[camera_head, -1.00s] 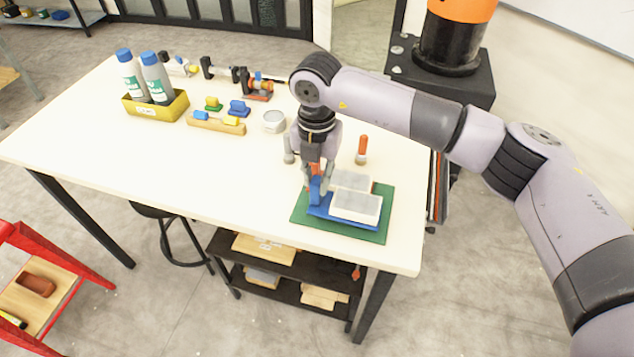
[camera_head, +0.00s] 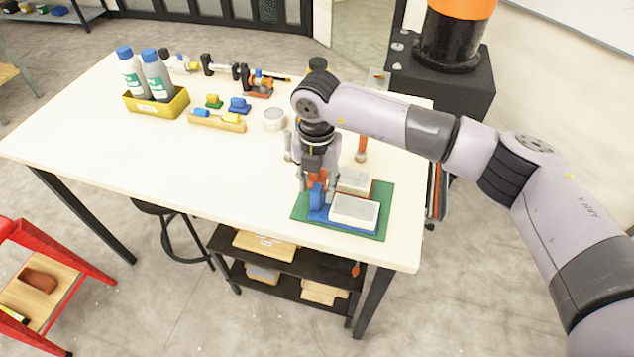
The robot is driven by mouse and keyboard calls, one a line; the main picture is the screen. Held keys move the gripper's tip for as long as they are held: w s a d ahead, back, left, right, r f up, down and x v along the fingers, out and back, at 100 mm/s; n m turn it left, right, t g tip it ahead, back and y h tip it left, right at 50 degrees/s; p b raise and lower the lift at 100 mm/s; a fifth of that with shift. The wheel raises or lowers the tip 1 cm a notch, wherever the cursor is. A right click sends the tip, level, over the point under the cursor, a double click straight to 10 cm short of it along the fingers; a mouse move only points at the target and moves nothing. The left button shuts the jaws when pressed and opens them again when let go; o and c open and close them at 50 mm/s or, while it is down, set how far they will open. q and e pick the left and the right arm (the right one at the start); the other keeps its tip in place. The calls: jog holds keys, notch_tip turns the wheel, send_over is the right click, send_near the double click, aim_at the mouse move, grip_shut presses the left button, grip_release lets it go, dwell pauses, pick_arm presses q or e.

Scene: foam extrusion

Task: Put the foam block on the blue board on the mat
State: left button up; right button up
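A white foam block (camera_head: 355,211) lies on the blue board (camera_head: 338,222), which has an upright blue handle (camera_head: 317,196) at its left end. The blue board rests on the front part of the green mat (camera_head: 372,231). A second pale block (camera_head: 354,182) lies behind it on a red-orange board, partly hidden. My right gripper (camera_head: 318,186) points down at the handle end of the boards. Its fingers stand apart on either side of the handles. Contact with the blue handle cannot be made out. My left gripper is not in view.
An orange-handled tool (camera_head: 361,148) stands behind the mat, partly hidden by my arm. A round tin (camera_head: 274,119), a wooden tray with coloured pieces (camera_head: 217,122) and a yellow box with bottles (camera_head: 158,105) stand farther left. The front-left table top is clear.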

jog(key=shift+r, duration=0.15)
notch_tip(320, 180, up, 12)
jog(key=b, duration=0.3)
jog(key=shift+b, duration=0.3)
